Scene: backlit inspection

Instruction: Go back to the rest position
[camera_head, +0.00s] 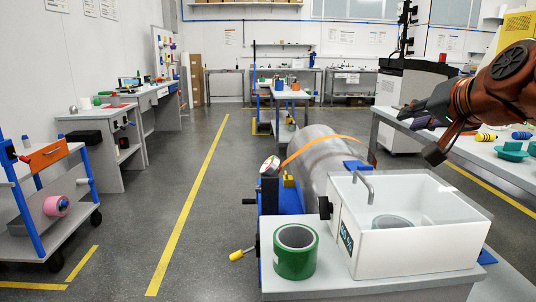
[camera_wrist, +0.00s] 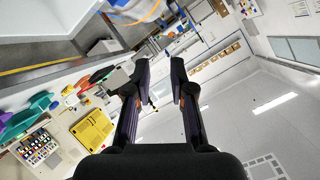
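My gripper (camera_head: 408,112) is at the right of the head view, at the end of my orange-brown arm. It is above the left edge of the long right-hand workbench (camera_head: 510,166) and points left. In the wrist view, my gripper (camera_wrist: 162,64) has its two dark fingers apart, with a clear gap and nothing between them. The wrist camera is tilted, so the room looks rotated. No object is in my grasp.
A white basin (camera_head: 420,244) with a tap and a green tape roll (camera_head: 295,264) stand on a grey top in front. Teal parts (camera_head: 511,152) and striped cylinders lie on the right workbench. The floor left of centre (camera_head: 180,200) is clear; a cart with a pink roll (camera_head: 56,206) stands left.

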